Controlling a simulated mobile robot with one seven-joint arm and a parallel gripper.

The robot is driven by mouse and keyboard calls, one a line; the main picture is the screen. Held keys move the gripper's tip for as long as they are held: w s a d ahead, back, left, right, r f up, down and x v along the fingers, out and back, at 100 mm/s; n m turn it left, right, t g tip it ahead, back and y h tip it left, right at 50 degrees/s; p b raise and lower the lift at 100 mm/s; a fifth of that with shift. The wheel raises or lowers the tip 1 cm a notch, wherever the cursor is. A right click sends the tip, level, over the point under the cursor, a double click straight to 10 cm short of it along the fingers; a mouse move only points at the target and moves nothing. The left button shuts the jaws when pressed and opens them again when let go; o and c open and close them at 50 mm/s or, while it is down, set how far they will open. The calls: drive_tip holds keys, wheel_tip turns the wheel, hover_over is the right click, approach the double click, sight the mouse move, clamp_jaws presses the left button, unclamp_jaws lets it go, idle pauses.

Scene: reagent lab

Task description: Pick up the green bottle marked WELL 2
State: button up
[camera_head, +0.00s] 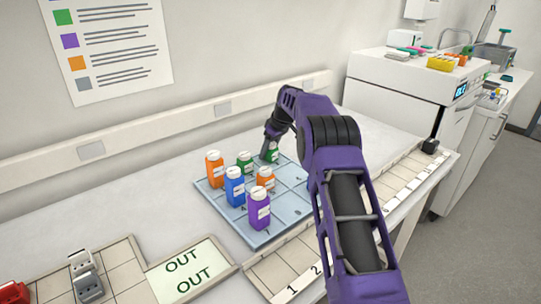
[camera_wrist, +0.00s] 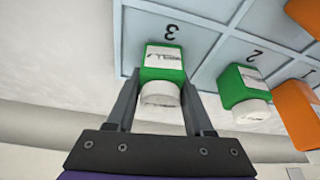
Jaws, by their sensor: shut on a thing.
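My gripper (camera_head: 271,142) reaches down to the back corner of the blue-grey gridded tray (camera_head: 262,240). In the wrist view its fingers (camera_wrist: 160,82) are shut on the sides of a green bottle (camera_wrist: 164,58) with a white cap, by the tray's "3" mark. This bottle also shows in the head view (camera_head: 272,155), partly hidden by the gripper. Its label begins with "WELL", but I cannot read the number. A second green bottle (camera_wrist: 240,84) stands beside it by the "2" mark, and in the head view (camera_head: 244,162). I cannot tell whether the held bottle touches the tray.
Two orange bottles (camera_head: 214,169) (camera_head: 265,178), a blue bottle (camera_head: 235,187) and a purple bottle (camera_head: 259,209) stand on the tray. A numbered rack (camera_head: 275,272) runs along the bench front. An "OUT" mat (camera_head: 188,272) lies at front left. A white machine (camera_head: 405,85) stands at right.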

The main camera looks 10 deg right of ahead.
clamp_jaws()
drive_tip(key=shift+r, duration=0.1)
